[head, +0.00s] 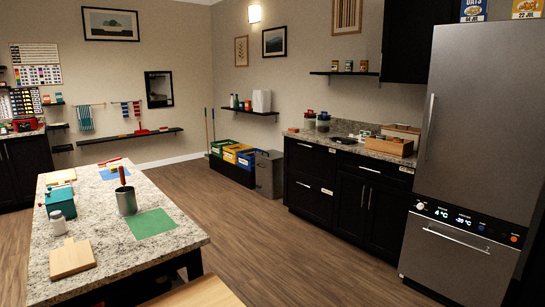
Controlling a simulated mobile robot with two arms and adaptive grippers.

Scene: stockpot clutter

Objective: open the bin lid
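A grey metal-looking bin (269,176) stands on the floor by the far right wall, at the left end of the dark counter cabinets. Its top shows at a low angle and is small, so I cannot tell for sure how the lid sits. Neither of my grippers is in the head view.
Green, yellow and blue boxes (245,161) sit in a dark holder just left of the bin. Dark cabinets (330,187) and a steel fridge (478,120) line the right. A granite island (105,240) fills the left foreground. The wooden floor (265,235) between is clear.

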